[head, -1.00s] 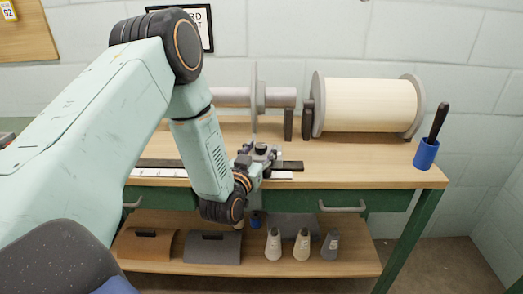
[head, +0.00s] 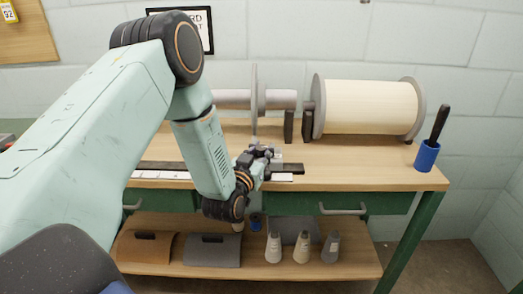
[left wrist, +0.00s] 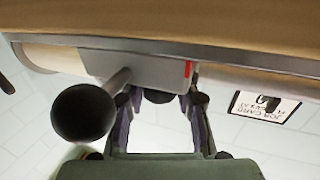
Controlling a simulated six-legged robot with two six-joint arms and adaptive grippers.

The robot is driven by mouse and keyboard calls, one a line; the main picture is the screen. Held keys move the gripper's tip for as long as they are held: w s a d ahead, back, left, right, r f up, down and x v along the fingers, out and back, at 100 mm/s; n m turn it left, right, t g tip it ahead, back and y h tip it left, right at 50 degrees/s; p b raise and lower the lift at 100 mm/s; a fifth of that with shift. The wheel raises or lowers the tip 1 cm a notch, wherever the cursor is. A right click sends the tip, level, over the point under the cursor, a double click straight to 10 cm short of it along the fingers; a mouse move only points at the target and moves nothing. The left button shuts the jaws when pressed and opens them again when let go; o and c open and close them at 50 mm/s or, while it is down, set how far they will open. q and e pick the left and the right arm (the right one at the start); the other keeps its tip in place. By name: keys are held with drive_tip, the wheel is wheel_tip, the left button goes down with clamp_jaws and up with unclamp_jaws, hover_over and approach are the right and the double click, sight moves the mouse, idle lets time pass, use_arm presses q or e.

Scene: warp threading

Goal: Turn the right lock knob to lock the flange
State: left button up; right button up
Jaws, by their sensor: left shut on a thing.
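My left gripper (head: 262,153) is at the front of the bench, below the thin grey flange disc (head: 254,102). In the left wrist view its two fingers (left wrist: 160,112) are closed around a dark knob (left wrist: 155,96) beside a grey block (left wrist: 150,68) with a red mark. A larger black round knob (left wrist: 84,112) on a grey rod sticks out from the same block, outside the fingers. The gripper hides the held knob in the head view. I cannot tell from the pictures how far it is turned. My right gripper is not in view.
A dark rail (head: 290,168) and a white scale strip (head: 160,174) run along the bench's front. A cream spool (head: 370,106) stands behind right, and a blue cup (head: 427,156) holds a black-handled tool. Several cones (head: 302,247) stand on the lower shelf.

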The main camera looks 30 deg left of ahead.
use_arm(q)
clamp_jaws()
drive_tip(key=shift+r+m+h+p, duration=0.1)
drive_tip(key=shift+m+h+p, duration=0.3)
drive_tip(key=shift+h+p, duration=0.25)
drive_tip(key=shift+m+h+p, duration=1.05)
drive_tip(key=shift+m+h, duration=0.05)
drive_tip(key=shift+h, duration=0.65)
drive_tip(key=o, duration=1)
unclamp_jaws()
drive_tip(key=shift+s, duration=0.1)
drive_tip(key=s, duration=1.1)
drive_tip(key=shift+s+a, duration=0.25)
drive_tip(key=shift+s, duration=0.15)
